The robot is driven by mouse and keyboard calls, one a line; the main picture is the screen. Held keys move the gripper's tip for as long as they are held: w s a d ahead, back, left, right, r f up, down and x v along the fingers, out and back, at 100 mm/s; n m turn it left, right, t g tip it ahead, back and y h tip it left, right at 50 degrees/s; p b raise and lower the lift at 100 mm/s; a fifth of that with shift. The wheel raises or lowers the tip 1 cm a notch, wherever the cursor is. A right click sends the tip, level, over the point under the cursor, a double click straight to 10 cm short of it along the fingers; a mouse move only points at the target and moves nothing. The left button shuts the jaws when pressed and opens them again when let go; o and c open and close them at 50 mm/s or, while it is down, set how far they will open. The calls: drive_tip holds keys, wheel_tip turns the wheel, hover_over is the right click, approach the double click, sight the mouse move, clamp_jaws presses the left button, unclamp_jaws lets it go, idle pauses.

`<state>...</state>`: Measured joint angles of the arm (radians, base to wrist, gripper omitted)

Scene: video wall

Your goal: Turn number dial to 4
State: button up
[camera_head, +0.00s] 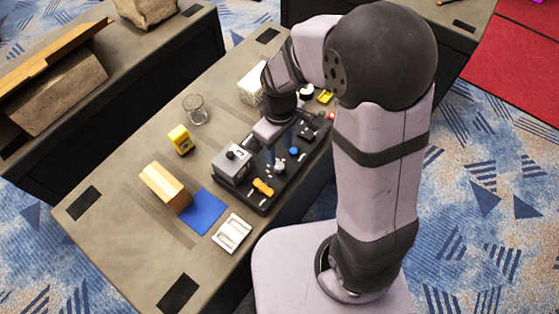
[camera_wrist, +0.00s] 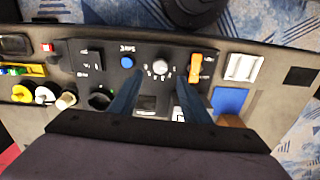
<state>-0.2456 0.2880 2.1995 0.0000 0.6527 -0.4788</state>
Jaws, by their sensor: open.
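The number dial is a round light-grey knob (camera_wrist: 162,67) with small white marks around it, on a black control panel (camera_wrist: 215,65). In the head view the knob (camera_head: 279,168) shows near the panel's middle, beside the fingers. My gripper (camera_wrist: 157,82) is open, with two blue fingers pointing at the panel. In the wrist view the knob appears just beyond and between the fingertips; I cannot tell whether they touch it. In the head view my gripper (camera_head: 271,158) hangs over the panel. The dial's numbers are too small to read.
A blue button (camera_wrist: 127,62) and an orange handle (camera_wrist: 195,67) flank the dial. A grey box (camera_head: 232,164) stands on the panel. A wooden block (camera_head: 165,187), blue mat (camera_head: 206,212), white tray (camera_head: 232,233), yellow object (camera_head: 181,139) and glass (camera_head: 195,109) are nearby.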

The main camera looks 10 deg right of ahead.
sight(280, 166)
drive_tip(key=shift+f, duration=0.15)
drive_tip(key=shift+f, duration=3.5)
drive_tip(key=shift+c, duration=0.6)
drive_tip(key=c, duration=0.9)
